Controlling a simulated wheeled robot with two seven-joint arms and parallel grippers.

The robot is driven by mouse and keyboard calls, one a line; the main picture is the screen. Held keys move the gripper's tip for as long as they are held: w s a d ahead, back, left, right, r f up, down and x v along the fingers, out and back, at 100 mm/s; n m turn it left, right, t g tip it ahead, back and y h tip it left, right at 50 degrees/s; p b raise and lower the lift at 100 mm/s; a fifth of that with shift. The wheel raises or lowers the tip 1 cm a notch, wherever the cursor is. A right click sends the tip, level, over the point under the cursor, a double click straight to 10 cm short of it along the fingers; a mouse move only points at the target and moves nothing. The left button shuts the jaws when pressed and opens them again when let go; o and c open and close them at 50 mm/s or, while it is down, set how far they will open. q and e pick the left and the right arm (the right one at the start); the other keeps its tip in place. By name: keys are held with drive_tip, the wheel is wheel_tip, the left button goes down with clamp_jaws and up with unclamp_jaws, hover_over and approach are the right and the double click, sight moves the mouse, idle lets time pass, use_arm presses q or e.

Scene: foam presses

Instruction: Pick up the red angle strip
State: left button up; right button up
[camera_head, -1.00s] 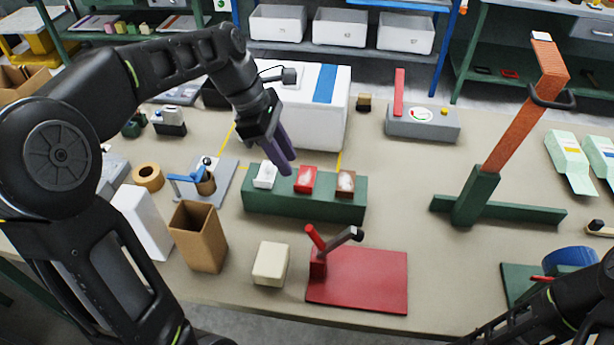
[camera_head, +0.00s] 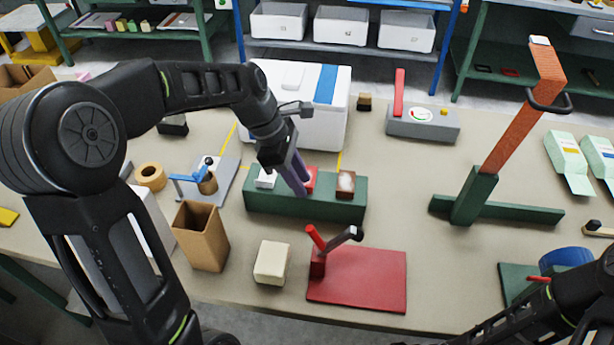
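A small red piece with a pale top (camera_head: 312,176), which looks like the red angle strip, sits on the long green block (camera_head: 270,206). It is the middle of three pieces there, between a white piece (camera_head: 266,178) and a brown one (camera_head: 346,182). My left gripper (camera_head: 303,185) points down at the red piece. Its purple fingers overlap the piece's left side and partly hide it. I cannot tell whether the fingers touch it or how far apart they are. My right arm shows at the lower right, but its gripper is not visible.
A red plate with a lever (camera_head: 365,282), a cream block (camera_head: 271,263) and an open cardboard box (camera_head: 201,237) stand in front of the green block. A white box (camera_head: 335,125) is behind it. An orange post on a green foot (camera_head: 475,200) stands right.

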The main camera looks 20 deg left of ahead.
idle(0.5)
use_arm(q)
clamp_jaws()
idle(0.4)
